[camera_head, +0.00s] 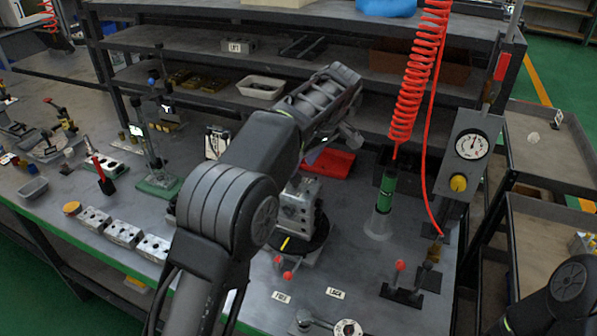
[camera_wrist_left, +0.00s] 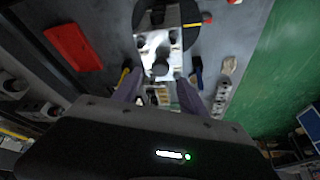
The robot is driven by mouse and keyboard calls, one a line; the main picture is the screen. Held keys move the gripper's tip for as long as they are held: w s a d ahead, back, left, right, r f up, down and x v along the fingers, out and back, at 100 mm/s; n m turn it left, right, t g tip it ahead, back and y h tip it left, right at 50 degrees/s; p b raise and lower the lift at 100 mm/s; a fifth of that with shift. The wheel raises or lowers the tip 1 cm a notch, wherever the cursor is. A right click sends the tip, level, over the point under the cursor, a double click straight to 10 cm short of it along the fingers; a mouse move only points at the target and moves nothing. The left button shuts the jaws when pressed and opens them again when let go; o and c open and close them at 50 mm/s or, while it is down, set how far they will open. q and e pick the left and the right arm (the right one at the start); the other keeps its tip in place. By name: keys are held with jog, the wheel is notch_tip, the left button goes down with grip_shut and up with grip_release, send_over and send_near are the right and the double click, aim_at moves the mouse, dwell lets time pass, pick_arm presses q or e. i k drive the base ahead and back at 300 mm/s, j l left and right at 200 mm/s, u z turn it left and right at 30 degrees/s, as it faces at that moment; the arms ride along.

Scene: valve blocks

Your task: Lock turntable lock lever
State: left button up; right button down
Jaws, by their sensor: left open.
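The turntable (camera_head: 318,236) is a black disc with a yellow mark, and a grey metal valve block (camera_head: 297,208) stands upright on it. Red-knobbed lever parts (camera_head: 288,275) show at its front, close to the FREE label (camera_head: 282,297); the LOCK label (camera_head: 335,293) is further right. My left gripper (camera_wrist_left: 160,92) is open and empty, its two fingers apart with the valve block (camera_wrist_left: 158,48) beyond them. In the head view it is behind the block and largely hidden by my arm. My right gripper is out of view.
A red tray (camera_head: 330,162) lies behind the turntable. A green-banded cylinder (camera_head: 385,195), a gauge post (camera_head: 468,150) and another red-knobbed lever (camera_head: 399,265) stand to the right. Several small blocks (camera_head: 123,233) line the left front edge. Shelves rise behind.

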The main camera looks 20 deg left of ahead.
aim_at(289, 275)
jog(key=k, duration=1)
